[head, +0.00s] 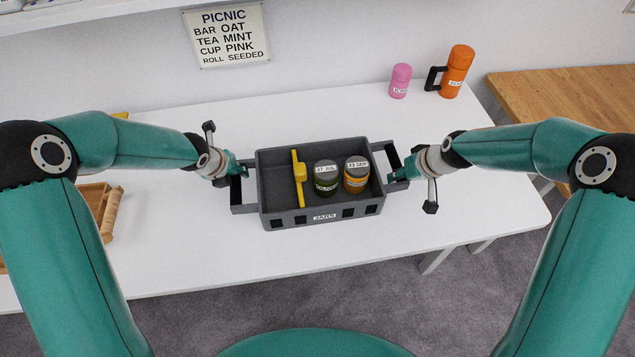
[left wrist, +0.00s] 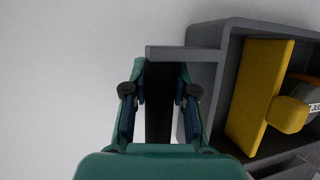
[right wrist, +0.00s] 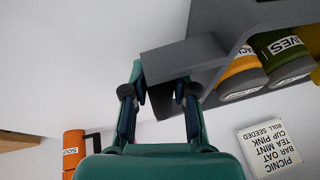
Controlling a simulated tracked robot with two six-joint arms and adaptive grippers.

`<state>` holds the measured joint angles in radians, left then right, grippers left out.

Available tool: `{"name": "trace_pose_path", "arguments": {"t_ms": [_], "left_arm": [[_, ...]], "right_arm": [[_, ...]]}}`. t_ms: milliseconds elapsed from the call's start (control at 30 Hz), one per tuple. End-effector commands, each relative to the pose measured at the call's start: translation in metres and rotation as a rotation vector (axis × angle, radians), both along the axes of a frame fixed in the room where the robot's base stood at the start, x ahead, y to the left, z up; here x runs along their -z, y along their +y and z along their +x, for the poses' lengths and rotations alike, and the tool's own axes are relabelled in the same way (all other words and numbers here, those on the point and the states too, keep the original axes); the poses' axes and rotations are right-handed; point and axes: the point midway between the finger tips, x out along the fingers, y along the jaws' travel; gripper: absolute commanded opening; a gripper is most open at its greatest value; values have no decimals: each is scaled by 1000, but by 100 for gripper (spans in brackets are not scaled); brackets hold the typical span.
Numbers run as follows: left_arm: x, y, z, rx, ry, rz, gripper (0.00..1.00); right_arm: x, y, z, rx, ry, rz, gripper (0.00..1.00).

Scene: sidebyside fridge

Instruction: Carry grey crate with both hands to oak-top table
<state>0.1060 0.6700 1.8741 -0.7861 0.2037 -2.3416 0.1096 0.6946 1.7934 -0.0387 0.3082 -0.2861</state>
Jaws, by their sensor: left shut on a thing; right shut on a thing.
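The grey crate (head: 292,219) has a side handle at each end and a label reading JARS on its front. It is over the white table; I cannot tell whether it touches the top. My left gripper (head: 238,170) is shut on the left handle, also seen in the left wrist view (left wrist: 160,95). My right gripper (head: 397,174) is shut on the right handle, also seen in the right wrist view (right wrist: 163,95). The oak-top table (head: 560,95) stands at the right.
The white table (head: 440,220) is mostly clear around the crate. A pink flask (head: 400,81) and an orange flask (head: 456,72) with a black handle stand at its back right. A wooden tray (head: 98,205) lies at the left. A picnic sign (head: 226,35) hangs on the wall.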

Motion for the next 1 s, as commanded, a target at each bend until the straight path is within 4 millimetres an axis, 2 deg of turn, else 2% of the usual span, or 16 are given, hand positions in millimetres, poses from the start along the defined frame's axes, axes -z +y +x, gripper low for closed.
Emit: {"name": "trace_pose_path", "arguments": {"t_ms": [367,800,1000], "left_arm": [[-6,2,1,-3,-5,0,0],[-41,2,1,-4,-4,1,0],[-52,3,1,-5,-4,1,0]], "right_arm": [[-6,-1,1,2,-4,-1,0],[-41,-1,2,1,-4,-1,0],[-51,-1,2,1,-4,-1,0]]}}
